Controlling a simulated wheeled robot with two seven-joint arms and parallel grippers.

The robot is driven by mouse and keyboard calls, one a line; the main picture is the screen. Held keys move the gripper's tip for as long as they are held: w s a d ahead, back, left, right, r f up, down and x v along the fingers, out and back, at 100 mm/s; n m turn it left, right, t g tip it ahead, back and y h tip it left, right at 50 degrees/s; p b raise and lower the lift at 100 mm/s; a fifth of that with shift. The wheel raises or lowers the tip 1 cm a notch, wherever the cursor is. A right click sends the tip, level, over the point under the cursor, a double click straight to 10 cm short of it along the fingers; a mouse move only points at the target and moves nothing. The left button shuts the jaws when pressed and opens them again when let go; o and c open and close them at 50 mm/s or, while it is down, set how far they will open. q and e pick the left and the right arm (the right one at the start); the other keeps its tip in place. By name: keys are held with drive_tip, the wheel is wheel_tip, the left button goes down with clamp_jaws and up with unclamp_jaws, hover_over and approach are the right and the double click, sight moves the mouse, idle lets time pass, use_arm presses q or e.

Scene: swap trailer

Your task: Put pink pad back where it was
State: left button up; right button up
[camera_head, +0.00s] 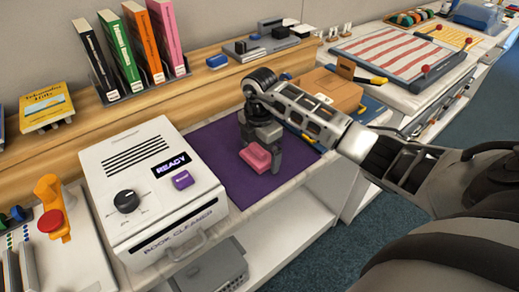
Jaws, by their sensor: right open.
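The pink pad (256,157) is a small pink block on the purple mat (226,182), to the right of the white book cleaner. My right gripper (262,146) is directly over the pad, pointing down, with its fingers at either side of the pad's upper part. The fingers are open. Whether they touch the pad cannot be told. My left gripper is not in view.
The white book cleaner (112,158) stands left of the mat. Several upright books (168,36) and a yellow book (46,106) are on the wooden ledge behind. A brown box (326,90) lies right of the mat, beneath my right arm.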

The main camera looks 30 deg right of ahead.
wheel_tip(320, 180, up, 12)
drive_tip(key=shift+r+b, duration=0.2)
drive_tip(key=shift+b, duration=0.1)
idle(0.6)
